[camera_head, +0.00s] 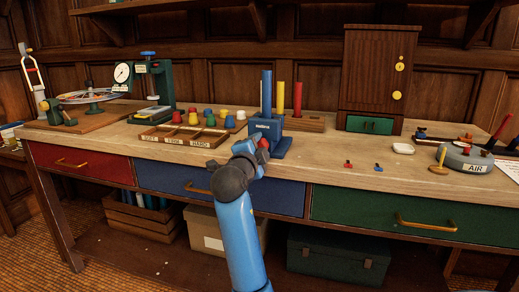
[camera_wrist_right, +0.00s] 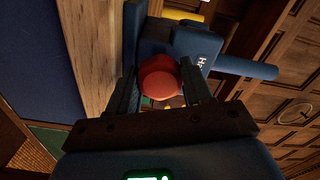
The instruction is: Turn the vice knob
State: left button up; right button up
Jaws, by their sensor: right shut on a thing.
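The blue vice (camera_head: 281,145) stands at the front edge of the bench, with a blue upright (camera_head: 266,92) rising from it. Its red knob (camera_head: 264,143) faces me, mostly hidden behind my gripper. My right gripper (camera_head: 258,148) reaches the knob from the front. In the right wrist view the round red knob (camera_wrist_right: 160,77) sits between the two dark fingers of my right gripper (camera_wrist_right: 163,90), which are shut on it. The blue vice body (camera_wrist_right: 195,46) shows just beyond. My left gripper is in neither view.
A divided wooden tray (camera_head: 185,137) with several coloured pegs behind it lies left of the vice. A wooden block (camera_head: 312,124) holds yellow and red rods close behind on the right. Small red and blue pieces (camera_head: 348,165) lie to the right on mostly clear bench.

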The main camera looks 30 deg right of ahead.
jog(key=shift+w+a+f, duration=0.15)
jog(key=shift+f, duration=0.2)
jog(key=o, duration=1)
jog(key=shift+w+a+r, duration=0.1)
jog(key=shift+o, duration=0.2)
jog(key=p+v, duration=0.2)
jog(key=v, duration=0.9)
jog(key=shift+r, duration=0.15)
jog(key=shift+r, duration=0.1)
